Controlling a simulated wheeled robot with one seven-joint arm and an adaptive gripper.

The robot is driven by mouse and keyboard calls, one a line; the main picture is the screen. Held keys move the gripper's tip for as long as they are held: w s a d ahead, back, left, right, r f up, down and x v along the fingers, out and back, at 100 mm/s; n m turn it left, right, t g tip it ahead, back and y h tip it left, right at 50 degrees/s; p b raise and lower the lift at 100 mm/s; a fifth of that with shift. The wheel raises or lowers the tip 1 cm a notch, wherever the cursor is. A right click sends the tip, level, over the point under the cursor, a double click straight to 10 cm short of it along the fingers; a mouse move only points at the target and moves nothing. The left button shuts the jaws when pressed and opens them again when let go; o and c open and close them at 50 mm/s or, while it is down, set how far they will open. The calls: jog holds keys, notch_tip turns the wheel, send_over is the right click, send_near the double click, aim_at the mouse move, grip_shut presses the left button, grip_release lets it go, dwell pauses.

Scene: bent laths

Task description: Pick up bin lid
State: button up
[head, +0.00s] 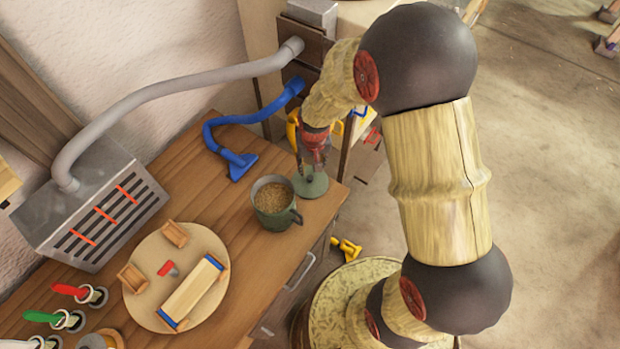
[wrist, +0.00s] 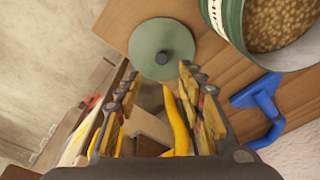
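The bin lid (head: 313,191) is a flat green disc with a dark knob in the middle. It lies on the wooden bench top near its right corner, and it also shows in the wrist view (wrist: 150,46). The green bin (head: 293,217) stands open beside it, full of brown grains; part of it shows in the wrist view (wrist: 234,18). My gripper (head: 309,168) is above the lid, pointing down. In the wrist view my gripper (wrist: 159,71) has its two fingers apart and nothing held between them. The knob appears just beyond the fingertips; contact is not visible.
A blue hose nozzle (head: 238,164) lies left of the bin. A round board (head: 207,240) with toy furniture is further forward, near a grey vent box (head: 92,203). A yellow hose part (wrist: 177,122) shows between my fingers, lower down. The bench edge is close to the lid.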

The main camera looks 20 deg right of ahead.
aim_at(310, 177)
jog(key=f, duration=0.5)
jog(key=w+f, duration=0.1)
jog(key=f, duration=0.2)
jog(key=shift+a+f+b, duration=0.1)
jog(key=shift+f+b, duration=0.05)
jog(key=shift+b, duration=0.2)
jog(key=shift+c, duration=1)
jog(key=c, duration=0.8)
grip_shut()
